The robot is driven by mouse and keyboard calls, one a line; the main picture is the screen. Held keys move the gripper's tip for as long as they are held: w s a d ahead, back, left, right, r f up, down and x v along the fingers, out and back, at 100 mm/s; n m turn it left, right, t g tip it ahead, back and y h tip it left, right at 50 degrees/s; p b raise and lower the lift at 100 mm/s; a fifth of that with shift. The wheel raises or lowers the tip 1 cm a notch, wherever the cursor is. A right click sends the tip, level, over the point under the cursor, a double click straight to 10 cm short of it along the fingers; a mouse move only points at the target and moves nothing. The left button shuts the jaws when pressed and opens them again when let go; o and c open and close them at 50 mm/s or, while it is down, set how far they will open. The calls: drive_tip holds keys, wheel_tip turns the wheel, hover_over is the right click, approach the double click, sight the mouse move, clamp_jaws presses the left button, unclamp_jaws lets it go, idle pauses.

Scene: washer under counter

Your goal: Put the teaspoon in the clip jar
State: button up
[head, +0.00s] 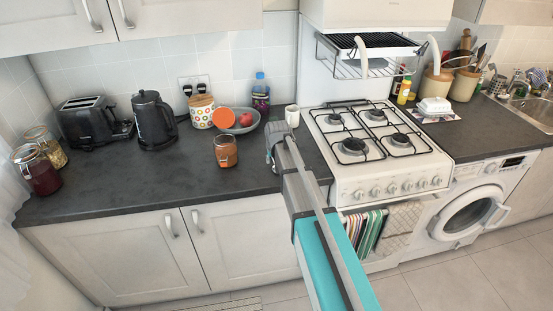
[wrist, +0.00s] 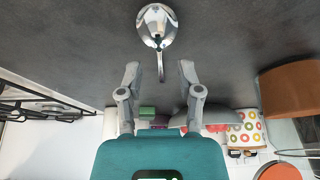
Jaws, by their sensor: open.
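A shiny metal teaspoon (wrist: 157,28) lies on the dark counter in the wrist view. Its bowl is at the top of the picture and its handle points down towards the gap between my fingers. My gripper (wrist: 160,75) is open and empty, one finger either side of the handle line. In the head view my gripper (head: 274,150) is over the counter near the stove, and I cannot make out the teaspoon there. The clip jar (head: 226,156) with orange-brown contents stands left of my gripper. Its orange lid (head: 223,118) appears swung open. The jar shows in the wrist view (wrist: 290,88) at right.
A grey bowl with fruit (head: 246,120), a patterned canister (head: 201,111), a bottle (head: 260,94) and a white mug (head: 292,115) stand behind. A kettle (head: 154,120) and toaster (head: 88,122) are left. The stove (head: 375,150) is right.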

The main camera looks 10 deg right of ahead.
drive_tip(key=p+v, duration=1)
drive_tip(key=v, duration=0.1)
drive_tip(key=shift+s+r, duration=0.2)
drive_tip(key=shift+r, duration=0.05)
idle(0.8)
drive_tip(key=s+f+g, duration=0.1)
drive_tip(key=s+g, duration=0.3)
drive_tip(key=s, duration=2.1)
drive_tip(key=shift+a+f, duration=0.25)
